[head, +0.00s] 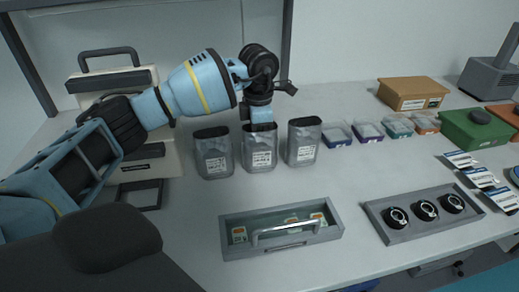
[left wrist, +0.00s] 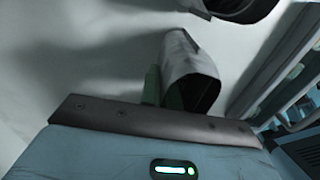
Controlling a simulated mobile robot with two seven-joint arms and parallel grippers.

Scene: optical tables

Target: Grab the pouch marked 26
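Three clear pouches with dark tops and white labels stand in a row on the table: a left pouch (head: 214,158), a middle pouch (head: 259,155) and a right pouch (head: 303,147). The label print is too small to read, so I cannot tell which is marked 26. My left gripper (head: 261,120) points down at the top of the middle pouch. In the left wrist view, a pale pouch with a dark end (left wrist: 195,72) lies right by the greenish fingers (left wrist: 160,88). Whether they are closed on it is unclear. My right gripper is not in view.
A grey tray with a handle (head: 228,241) lies in front of the pouches. Small lidded boxes (head: 368,132) stand to their right. A tray with black round parts (head: 404,237), a brown box (head: 411,93) and a green box (head: 475,133) are further right.

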